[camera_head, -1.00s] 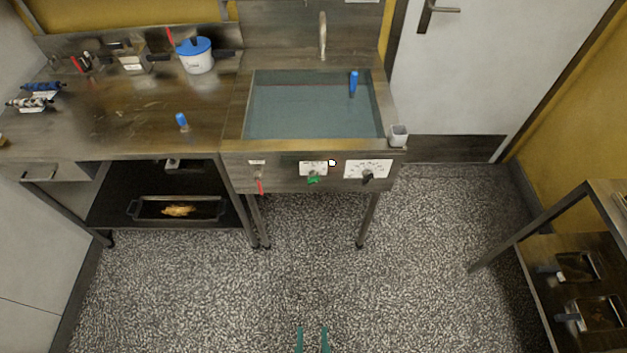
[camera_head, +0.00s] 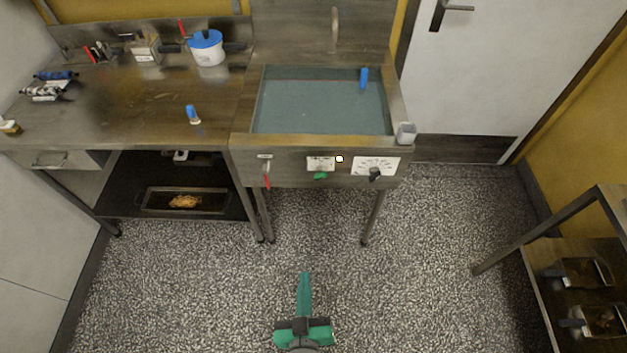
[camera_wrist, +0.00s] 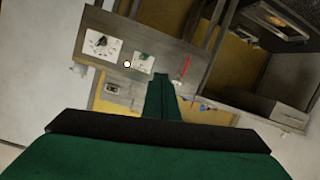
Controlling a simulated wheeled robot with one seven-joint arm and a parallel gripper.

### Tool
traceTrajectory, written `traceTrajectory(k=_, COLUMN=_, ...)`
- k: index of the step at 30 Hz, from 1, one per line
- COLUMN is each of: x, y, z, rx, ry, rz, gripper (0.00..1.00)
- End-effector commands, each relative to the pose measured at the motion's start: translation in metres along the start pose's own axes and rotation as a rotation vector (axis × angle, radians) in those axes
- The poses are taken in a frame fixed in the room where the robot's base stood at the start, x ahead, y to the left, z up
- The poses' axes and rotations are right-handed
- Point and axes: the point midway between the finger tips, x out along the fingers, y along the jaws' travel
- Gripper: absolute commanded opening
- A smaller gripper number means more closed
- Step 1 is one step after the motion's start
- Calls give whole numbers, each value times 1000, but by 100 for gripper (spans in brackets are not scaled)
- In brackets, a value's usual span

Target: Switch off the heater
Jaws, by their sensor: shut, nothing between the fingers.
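The water-filled tank (camera_head: 320,108) has a front panel with several controls. A black knob (camera_head: 375,174) sits on a white dial plate at the right, and a green knob (camera_head: 320,176) sits below a smaller white plate in the middle. A small lamp (camera_head: 339,159) between the plates looks lit. A red lever (camera_head: 267,181) hangs at the left. The wrist view shows the black knob (camera_wrist: 101,41), green knob (camera_wrist: 146,56) and lamp (camera_wrist: 127,64) upside down. My gripper (camera_head: 305,275) is shut and empty, over the floor in front of the panel, apart from it.
A steel bench (camera_head: 130,105) with a blue-lidded pot (camera_head: 207,50) stands left of the tank. A tray (camera_head: 185,201) lies on its lower shelf. A shelf rack (camera_head: 560,235) stands at the right. Floor in front of the tank is clear.

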Motion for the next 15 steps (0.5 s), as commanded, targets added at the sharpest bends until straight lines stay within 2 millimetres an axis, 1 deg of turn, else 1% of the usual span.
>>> traceTrajectory(k=1, x=14, y=-1, z=-3, rx=-17, ry=5, rz=3, gripper=0)
traceTrajectory(k=8, x=72, y=-4, z=-13, rx=-96, ry=0, rz=21, gripper=0)
traceTrajectory(k=15, x=132, y=-4, z=-35, rx=-176, ry=-3, rz=56, gripper=0)
